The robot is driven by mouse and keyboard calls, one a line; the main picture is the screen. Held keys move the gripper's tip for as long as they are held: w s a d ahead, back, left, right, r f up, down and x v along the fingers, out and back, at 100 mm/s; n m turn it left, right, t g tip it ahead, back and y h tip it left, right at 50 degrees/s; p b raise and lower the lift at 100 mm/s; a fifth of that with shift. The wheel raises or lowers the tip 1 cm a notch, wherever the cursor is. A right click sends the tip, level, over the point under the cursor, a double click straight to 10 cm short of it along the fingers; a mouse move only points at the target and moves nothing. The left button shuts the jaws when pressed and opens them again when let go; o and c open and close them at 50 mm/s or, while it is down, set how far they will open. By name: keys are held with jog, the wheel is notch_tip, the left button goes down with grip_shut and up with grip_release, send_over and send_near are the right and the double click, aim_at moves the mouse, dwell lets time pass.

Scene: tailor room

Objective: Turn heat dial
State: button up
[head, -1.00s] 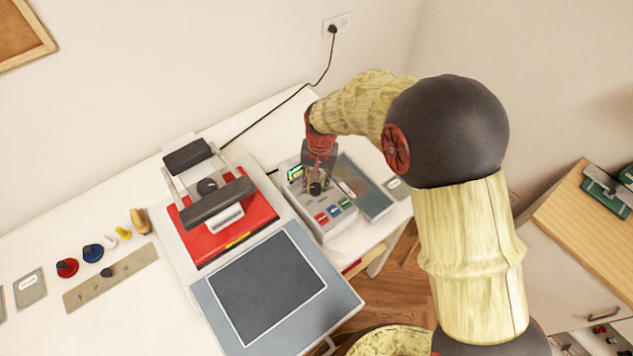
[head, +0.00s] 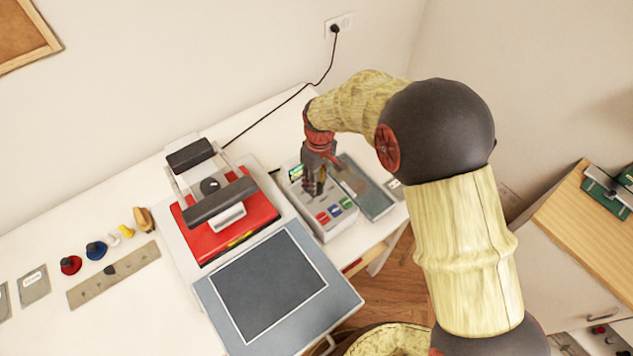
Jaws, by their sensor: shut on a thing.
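The grey control box (head: 325,222) stands on the white table to the right of the red heat press. It has a small lit screen (head: 296,172) at its upper left and several coloured buttons (head: 336,209) on its lower part. My gripper (head: 315,187) comes down from above onto the box face, between the screen and the buttons. It is shut on the dark dial there. The fingers hide nearly all of the dial, so I cannot tell its setting.
The red heat press (head: 230,231) with black handles and its grey plate (head: 270,285) stand just left of the box. A flat grey tray (head: 372,203) lies to its right.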

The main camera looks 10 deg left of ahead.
jog(key=shift+n, duration=0.9)
jog(key=o, duration=1.2)
jog(key=shift+c, duration=0.2)
jog(key=shift+r, duration=0.1)
notch_tip(320, 180, up, 12)
jog(key=shift+w, duration=0.35)
jog(key=shift+d, duration=0.1)
